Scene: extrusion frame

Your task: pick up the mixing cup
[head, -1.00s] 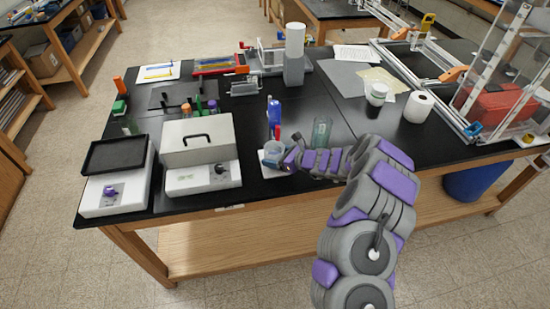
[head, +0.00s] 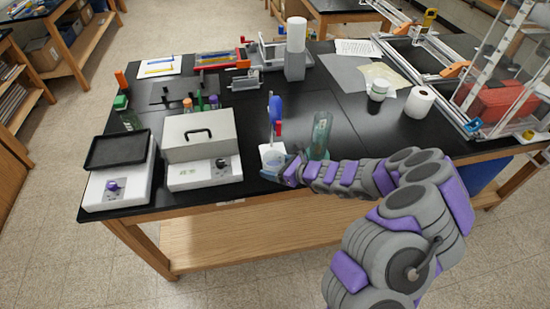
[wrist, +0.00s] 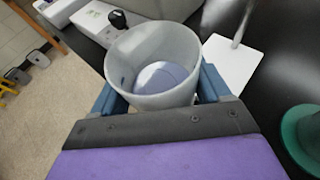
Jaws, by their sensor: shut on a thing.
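The mixing cup (head: 273,163), a small translucent pale cup, is at the table's front edge in the head view. In the wrist view the cup (wrist: 150,65) looks upright, opening toward the camera, with a bluish-grey disc of its inside showing. My gripper (head: 283,172) has its blue fingers on both sides of the cup. In the wrist view my gripper (wrist: 163,92) is shut on the cup, which hides parts of the fingers. I cannot tell whether the cup's base is clear of the table.
A white plate (head: 270,150) is just behind the cup. A blue bottle (head: 276,107) stands behind it, and a greenish glass vessel (head: 321,136) is close on the right. A white device with a grey lid (head: 198,140) is to the left.

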